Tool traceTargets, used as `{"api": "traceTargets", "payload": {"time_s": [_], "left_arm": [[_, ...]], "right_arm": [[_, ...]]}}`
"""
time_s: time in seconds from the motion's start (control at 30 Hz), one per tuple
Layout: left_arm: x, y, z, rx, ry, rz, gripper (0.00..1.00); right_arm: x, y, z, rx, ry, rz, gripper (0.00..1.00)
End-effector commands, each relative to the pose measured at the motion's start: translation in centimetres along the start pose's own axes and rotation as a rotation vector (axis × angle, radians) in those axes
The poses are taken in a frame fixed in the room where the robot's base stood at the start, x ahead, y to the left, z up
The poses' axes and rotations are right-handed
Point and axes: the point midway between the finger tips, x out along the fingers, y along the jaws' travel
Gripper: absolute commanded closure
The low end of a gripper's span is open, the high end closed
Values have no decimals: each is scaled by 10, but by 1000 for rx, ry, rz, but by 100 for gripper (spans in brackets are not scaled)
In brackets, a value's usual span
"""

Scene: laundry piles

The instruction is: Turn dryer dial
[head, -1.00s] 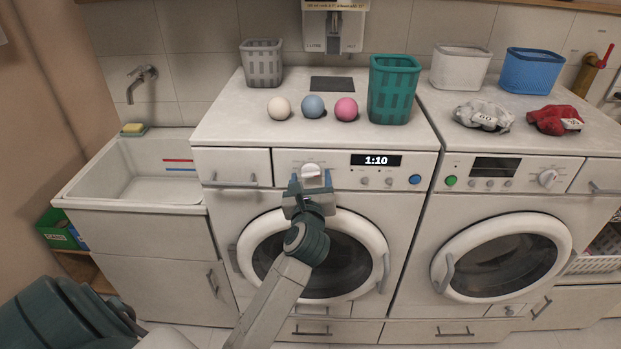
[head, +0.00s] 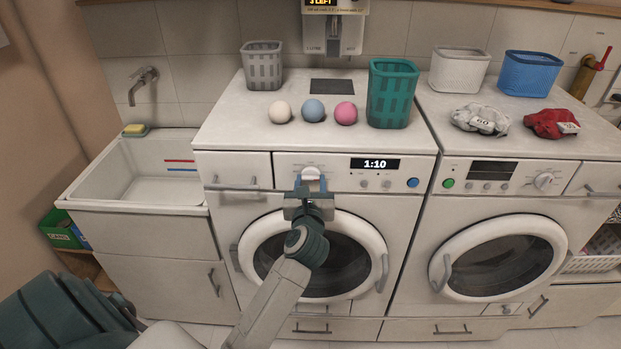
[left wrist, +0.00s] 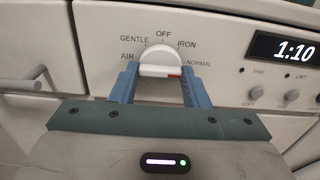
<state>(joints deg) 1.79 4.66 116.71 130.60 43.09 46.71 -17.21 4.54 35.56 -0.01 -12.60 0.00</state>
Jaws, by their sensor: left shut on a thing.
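The white dial (head: 311,172) is on the front panel of the left machine, left of its 1:10 display (head: 375,163). In the left wrist view the dial (left wrist: 160,58) is ringed by the words AIR, GENTLE, OFF, IRON and NORMAL. Its red mark is at the lower right, on the NORMAL side. My left gripper (head: 310,181) is shut on the dial, with one blue finger on each side, as the left wrist view also shows (left wrist: 159,72). The fingers hide the dial's lower sides. My right gripper is not in view.
Small buttons and a blue button (head: 413,182) are right of the dial. A drawer handle (head: 232,187) is to its left. The round door (head: 350,255) is below. Three balls and a teal basket (head: 391,95) stand on top. A second machine (head: 500,250) is at right.

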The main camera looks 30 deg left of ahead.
Motion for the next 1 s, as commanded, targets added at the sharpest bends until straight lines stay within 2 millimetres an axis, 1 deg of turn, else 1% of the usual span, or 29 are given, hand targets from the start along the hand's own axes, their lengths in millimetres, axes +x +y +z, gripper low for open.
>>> {"api": "traceTargets", "payload": {"time_s": [0.03,0.1,0.3,0.5,0.7,1.0], "left_arm": [[0,0,5,37,3,0,81],[0,0,6,94,4,0,81],[0,1,6,256,3,-1,81],[0,1,5,396,2,-1,81],[0,1,3,493,1,-1,81],[0,1,1,552,0,0,81]], "right_arm": [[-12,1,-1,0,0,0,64],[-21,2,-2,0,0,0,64],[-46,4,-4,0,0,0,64],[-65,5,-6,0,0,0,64],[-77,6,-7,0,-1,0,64],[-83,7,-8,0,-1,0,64]]}}
